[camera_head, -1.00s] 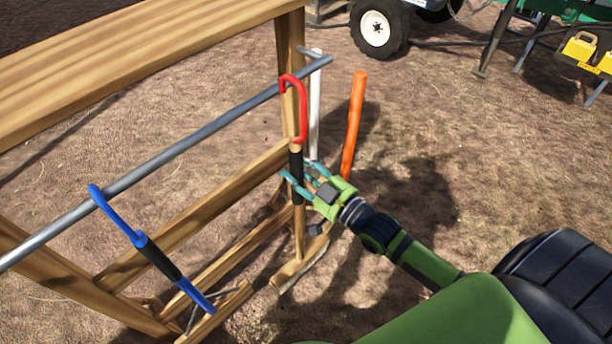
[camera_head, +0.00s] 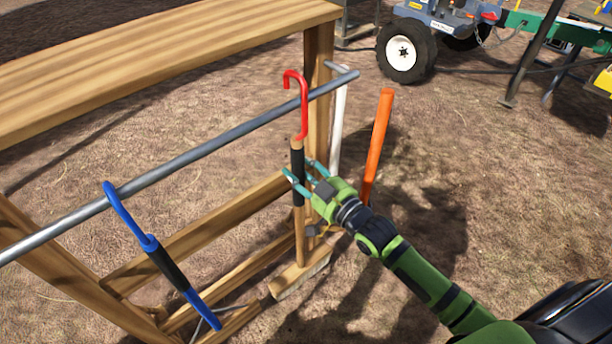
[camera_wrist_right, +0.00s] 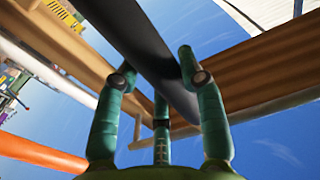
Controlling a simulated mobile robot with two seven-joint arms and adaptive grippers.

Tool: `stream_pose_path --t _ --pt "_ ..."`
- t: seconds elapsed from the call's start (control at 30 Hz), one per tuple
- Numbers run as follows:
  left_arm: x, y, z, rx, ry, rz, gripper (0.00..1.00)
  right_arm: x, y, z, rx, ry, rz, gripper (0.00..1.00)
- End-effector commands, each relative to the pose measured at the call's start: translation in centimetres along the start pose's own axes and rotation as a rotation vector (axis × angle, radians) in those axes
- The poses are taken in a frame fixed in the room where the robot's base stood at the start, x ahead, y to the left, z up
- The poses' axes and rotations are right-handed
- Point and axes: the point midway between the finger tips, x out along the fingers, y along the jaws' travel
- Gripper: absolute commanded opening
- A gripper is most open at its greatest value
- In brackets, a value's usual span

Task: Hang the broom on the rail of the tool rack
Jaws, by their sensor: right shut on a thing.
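The broom has a red hook (camera_head: 303,105) on top, a black grip (camera_head: 297,165), a wooden shaft and a head (camera_head: 302,277) low down with a pale lower edge. My right gripper (camera_head: 304,174) is shut on the black grip and holds the broom nearly upright. In the right wrist view its fingers (camera_wrist_right: 157,72) are around the dark grip. The grey rail (camera_head: 215,148) of the wooden tool rack (camera_head: 150,62) passes behind the hook's stem in the head view. The hook's tip shows above the rail, and the hook is not seated on it. My left gripper is not in view.
A blue-hooked tool (camera_head: 165,262) hangs on the rail at the left. A white pole (camera_head: 338,120) and an orange handle (camera_head: 378,140) stand right of the broom. A wheeled machine (camera_head: 404,52) is at the back. Bare ground lies at the right.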

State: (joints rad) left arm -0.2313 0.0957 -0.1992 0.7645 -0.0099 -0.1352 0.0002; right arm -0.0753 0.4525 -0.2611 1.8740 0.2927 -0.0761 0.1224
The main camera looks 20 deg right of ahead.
Motion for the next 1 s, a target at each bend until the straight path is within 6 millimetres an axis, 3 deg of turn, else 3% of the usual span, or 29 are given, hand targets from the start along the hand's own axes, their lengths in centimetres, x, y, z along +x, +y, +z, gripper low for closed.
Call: stream_pose_path --t 0.43,0.53,1.0 --pt "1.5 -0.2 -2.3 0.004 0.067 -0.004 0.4 2.4 0.0 0.0 -0.001 0.005 -0.001 0.0" --pt "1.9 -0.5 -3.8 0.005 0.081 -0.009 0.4 2.3 0.0 1.1 0.0 0.003 -0.001 0.0" --pt "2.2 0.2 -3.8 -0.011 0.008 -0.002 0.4 2.2 0.0 4.6 0.0 0.003 0.0 0.0"
